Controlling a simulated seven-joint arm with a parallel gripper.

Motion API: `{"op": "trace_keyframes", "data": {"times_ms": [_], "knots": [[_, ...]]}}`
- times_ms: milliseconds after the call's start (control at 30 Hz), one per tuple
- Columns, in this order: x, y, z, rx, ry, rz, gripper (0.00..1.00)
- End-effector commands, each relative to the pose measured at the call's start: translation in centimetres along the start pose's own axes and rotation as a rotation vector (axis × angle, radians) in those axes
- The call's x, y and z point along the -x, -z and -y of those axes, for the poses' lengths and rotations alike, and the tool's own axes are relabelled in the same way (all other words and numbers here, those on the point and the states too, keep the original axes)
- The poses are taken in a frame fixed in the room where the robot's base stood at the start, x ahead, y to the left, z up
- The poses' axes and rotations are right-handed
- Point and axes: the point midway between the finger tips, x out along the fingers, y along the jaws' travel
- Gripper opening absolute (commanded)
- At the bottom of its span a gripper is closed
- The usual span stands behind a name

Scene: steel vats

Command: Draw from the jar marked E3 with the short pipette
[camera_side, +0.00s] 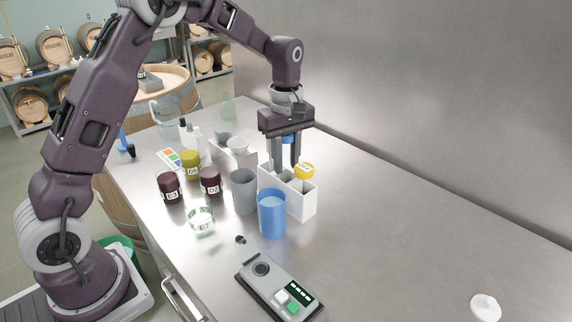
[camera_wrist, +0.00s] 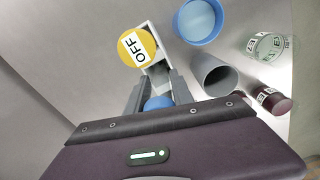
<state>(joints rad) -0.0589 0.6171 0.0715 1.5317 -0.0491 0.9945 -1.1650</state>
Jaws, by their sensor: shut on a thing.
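My gripper (camera_side: 288,158) points down over the white slotted rack (camera_side: 309,207), its fingers shut on a blue-topped thing (camera_side: 288,139). Its blue round top also shows between the fingers in the wrist view (camera_wrist: 158,103). Its lower part is hidden by the fingers and rack, so I cannot tell its length. A dark red jar (camera_side: 171,188) at left has a label that seems to read E3. Another dark red jar (camera_side: 210,182) and a yellow jar (camera_side: 191,166) stand close by.
A blue cup (camera_side: 271,214) with liquid and a grey cup (camera_side: 244,192) stand before the rack. A grey device (camera_side: 278,286) lies at the front.

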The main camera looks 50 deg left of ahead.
Motion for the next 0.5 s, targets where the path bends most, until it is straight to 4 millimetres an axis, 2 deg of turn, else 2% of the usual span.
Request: {"op": "trace_keyframes", "data": {"times_ms": [167, 500], "knots": [[0.7, 0.0, -0.1, 0.000, -0.002, -0.001, 0.00], [8.6, 0.0, -0.1, 0.000, -0.004, -0.001, 0.00]]}}
